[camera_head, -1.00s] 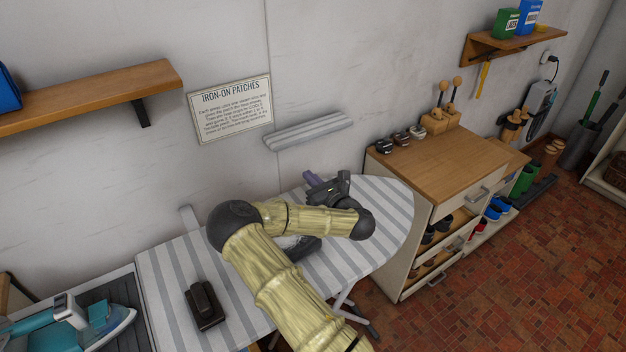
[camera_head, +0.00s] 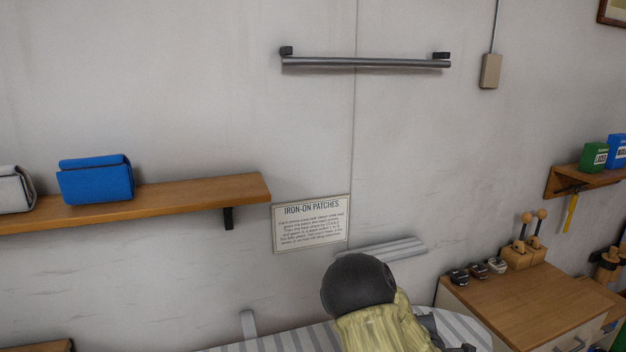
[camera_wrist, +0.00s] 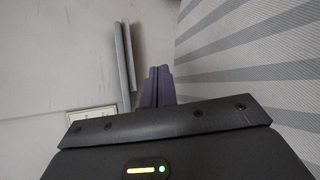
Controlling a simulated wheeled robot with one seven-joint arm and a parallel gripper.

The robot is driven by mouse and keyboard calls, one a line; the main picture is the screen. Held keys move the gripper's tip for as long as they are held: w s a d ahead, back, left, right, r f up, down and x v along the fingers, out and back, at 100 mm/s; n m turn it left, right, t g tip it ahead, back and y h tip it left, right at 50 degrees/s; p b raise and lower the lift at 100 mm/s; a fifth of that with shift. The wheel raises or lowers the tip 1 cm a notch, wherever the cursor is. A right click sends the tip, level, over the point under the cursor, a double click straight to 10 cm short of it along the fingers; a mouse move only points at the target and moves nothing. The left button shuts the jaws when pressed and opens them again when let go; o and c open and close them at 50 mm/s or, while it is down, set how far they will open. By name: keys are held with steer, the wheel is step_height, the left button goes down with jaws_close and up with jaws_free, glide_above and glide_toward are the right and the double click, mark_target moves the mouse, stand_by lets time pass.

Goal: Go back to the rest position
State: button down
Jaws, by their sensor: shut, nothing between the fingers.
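My gripper (camera_wrist: 157,70) shows its purple fingers pressed together in the wrist view, with nothing between them. The striped ironing board (camera_wrist: 245,50) fills the right of the wrist view, beside the fingers. In the head view, the board (camera_head: 285,342) shows only as a strip at the bottom edge. My arm's dark joint and yellow link are over it there. The fingers are not visible in the head view.
A wooden shelf (camera_head: 190,195) with a blue folded bundle (camera_head: 96,180) is at left. A metal rail (camera_head: 365,63), a patch sign (camera_head: 311,224) and a small striped shelf (camera_head: 381,250) are on the wall. A wooden-topped cabinet (camera_head: 535,305) stands at right.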

steer(key=s+a+r+m+g+y, duration=0.1)
steer(key=s+a+r+m+g, duration=0.1)
steer(key=s+m, duration=0.4)
steer(key=s+a+r+m+g+y, duration=0.2)
steer(key=s+a+m+g, duration=0.3)
steer(key=s, duration=0.6)
steer(key=s+a+r+m+g+y, duration=0.1)
steer(key=s+a+r+m+g, duration=0.1)
steer(key=s+a+m, duration=0.4)
steer(key=s+m+g, duration=0.1)
steer(key=s, duration=0.2)
steer(key=shift+a+g+p, duration=0.35)
steer(key=shift+g+p, duration=0.05)
steer(key=shift+r, duration=0.1)
